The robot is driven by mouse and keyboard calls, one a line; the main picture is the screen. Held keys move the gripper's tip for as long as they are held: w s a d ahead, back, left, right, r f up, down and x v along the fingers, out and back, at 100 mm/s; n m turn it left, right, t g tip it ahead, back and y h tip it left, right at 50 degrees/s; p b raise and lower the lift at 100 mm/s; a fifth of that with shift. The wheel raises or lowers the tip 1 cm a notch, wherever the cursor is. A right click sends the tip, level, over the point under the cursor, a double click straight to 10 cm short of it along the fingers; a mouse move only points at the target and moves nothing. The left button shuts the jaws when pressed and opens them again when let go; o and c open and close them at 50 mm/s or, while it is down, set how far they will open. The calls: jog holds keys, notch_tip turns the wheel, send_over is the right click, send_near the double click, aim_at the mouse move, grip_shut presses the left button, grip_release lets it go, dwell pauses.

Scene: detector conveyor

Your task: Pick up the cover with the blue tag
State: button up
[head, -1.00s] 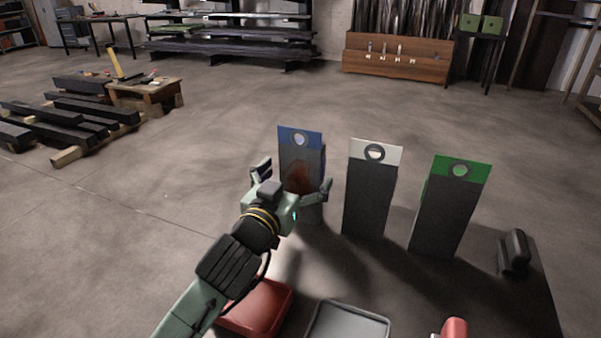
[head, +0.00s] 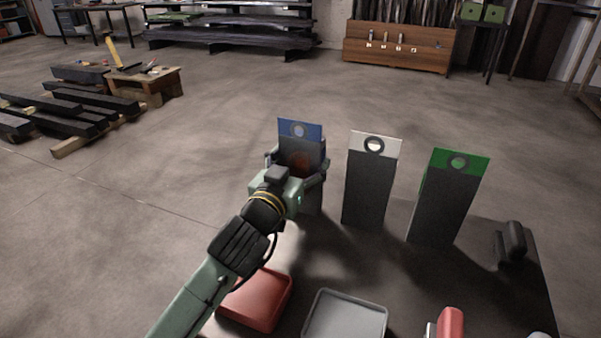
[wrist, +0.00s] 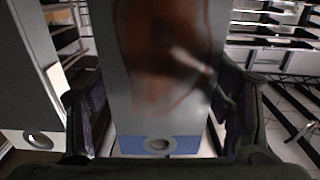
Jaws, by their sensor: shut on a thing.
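The cover with the blue tag (head: 300,130) stands upright at the left end of a row of tall dark covers. Its blue band has a round ring, and a reddish-brown patch marks its face. My gripper (head: 297,172) is shut on this cover, one finger at each side edge. In the wrist view the cover (wrist: 160,60) fills the middle between the fingers, with its blue band (wrist: 182,145) at the bottom. My gripper hides the cover's lower part in the head view, so I cannot tell whether it touches the surface below.
A white-tagged cover (head: 368,185) stands close to the right, then a green-tagged cover (head: 445,200). A red tray (head: 262,298), a grey tray (head: 345,318) and a red object (head: 450,323) lie in front. A dark object (head: 512,243) sits at the far right. Open floor lies behind.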

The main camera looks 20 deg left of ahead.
jog(key=c, duration=0.9)
jog(key=shift+c, duration=0.2)
jog(key=shift+r, duration=0.15)
